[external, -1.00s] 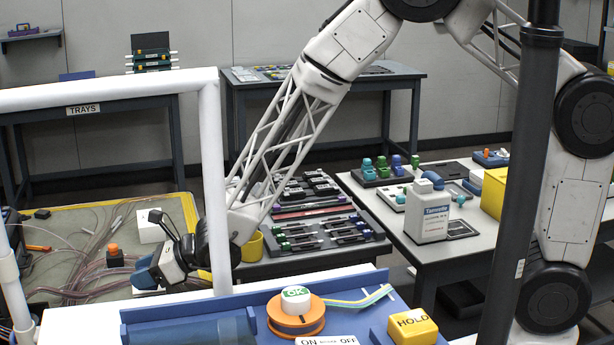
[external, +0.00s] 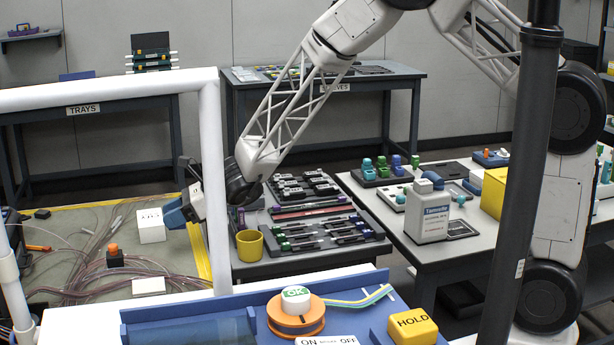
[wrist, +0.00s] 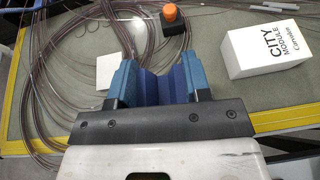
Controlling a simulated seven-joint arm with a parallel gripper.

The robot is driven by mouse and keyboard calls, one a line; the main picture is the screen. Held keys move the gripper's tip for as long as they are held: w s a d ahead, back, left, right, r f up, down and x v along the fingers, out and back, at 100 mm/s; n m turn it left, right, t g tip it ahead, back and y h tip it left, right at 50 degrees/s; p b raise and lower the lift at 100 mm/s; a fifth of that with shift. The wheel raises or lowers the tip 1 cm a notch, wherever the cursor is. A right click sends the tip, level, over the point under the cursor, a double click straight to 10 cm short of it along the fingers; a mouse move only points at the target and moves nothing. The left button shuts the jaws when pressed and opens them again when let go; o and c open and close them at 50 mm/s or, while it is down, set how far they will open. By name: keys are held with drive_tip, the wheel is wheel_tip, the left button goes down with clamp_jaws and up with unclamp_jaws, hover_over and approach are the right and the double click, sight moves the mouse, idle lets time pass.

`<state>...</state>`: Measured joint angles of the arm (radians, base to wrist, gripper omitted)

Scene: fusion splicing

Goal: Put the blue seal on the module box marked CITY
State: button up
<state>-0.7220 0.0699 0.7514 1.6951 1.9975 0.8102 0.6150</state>
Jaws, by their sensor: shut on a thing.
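The module box marked CITY (wrist: 270,48) is a white block on the mat, at the upper right in the wrist view. It also shows in the external view (external: 150,226). My gripper (wrist: 159,72) has teal-blue fingers and is shut on the darker blue seal (wrist: 161,88), which sits between them. In the external view my gripper (external: 174,214) is raised beside the box, at its right. The seal cannot be made out clearly there.
A black block with an orange top (wrist: 172,18) stands on the mat. A low white square (external: 148,286) lies near it, with coiled clear tubes around. The yellow mat edge (wrist: 290,115) borders a table. A yellow cup (external: 249,246) stands right of my gripper.

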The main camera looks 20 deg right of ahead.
drive_tip(key=w+d, duration=0.4)
drive_tip(key=w, duration=0.1)
drive_tip(key=shift+d+r+n+g, duration=0.25)
drive_tip(key=shift+r+n+g, duration=0.05)
drive_tip(key=shift+g, duration=0.1)
hover_over(147, 218)
drive_tip(key=shift+f, duration=0.75)
idle(0.3)
drive_tip(key=shift+f, duration=1.75)
drive_tip(key=shift+f, duration=0.1)
